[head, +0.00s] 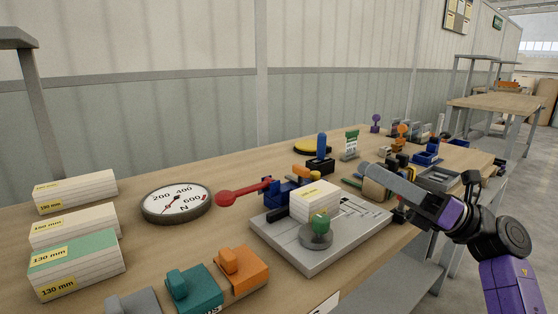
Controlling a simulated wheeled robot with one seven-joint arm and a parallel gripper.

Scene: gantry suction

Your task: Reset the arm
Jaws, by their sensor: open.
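My arm (448,216) comes in from the lower right, with purple, black and grey links. Its grey link (405,188) reaches left over the right part of the workbench. I can make out no gripper fingers on it. The wooden workbench (150,252) runs from the near left to the far right. A grey fixture plate (290,258) lies on it left of my arm. A white layered block (315,200) and a green-topped round grey piece (317,234) are on the plate. A blue clamp with a red handle (240,194) is at its back left.
Several white blocks with yellow labels (75,270) and a round dial gauge (177,203) are at the left. Orange (243,268) and teal (195,288) pieces sit in front. A wall stands behind.

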